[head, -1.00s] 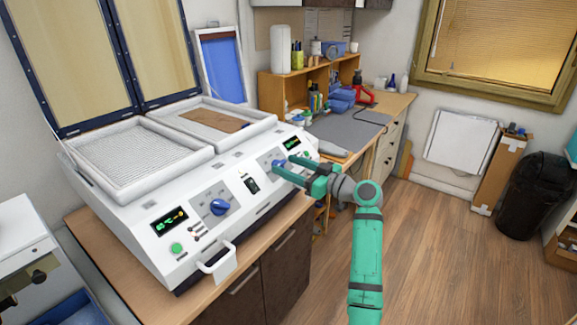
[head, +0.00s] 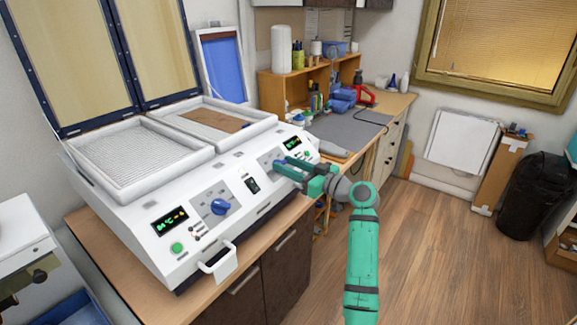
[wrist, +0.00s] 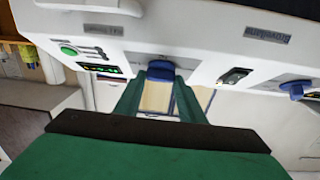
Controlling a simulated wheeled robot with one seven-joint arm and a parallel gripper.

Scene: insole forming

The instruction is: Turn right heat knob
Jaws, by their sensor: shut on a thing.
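The white forming machine (head: 150,235) stands on the wooden counter, its sloped front panel facing me. Its right heat knob is blue and shows in the wrist view (wrist: 160,70); in the head view my fingers mostly cover it. My green gripper (head: 280,165) reaches the panel from the right and is shut on this knob. In the wrist view the gripper (wrist: 160,82) has one finger on each side of the knob. The left heat knob (head: 219,206), also blue, is apart from my gripper. The knob's exact angle is hard to read.
A black rocker switch (head: 252,185) sits between the knobs. A lit green display (head: 292,142) is just above and right of my fingers. A white handle (head: 217,265) sticks out at the lower front. The floor (head: 430,250) to the right is clear.

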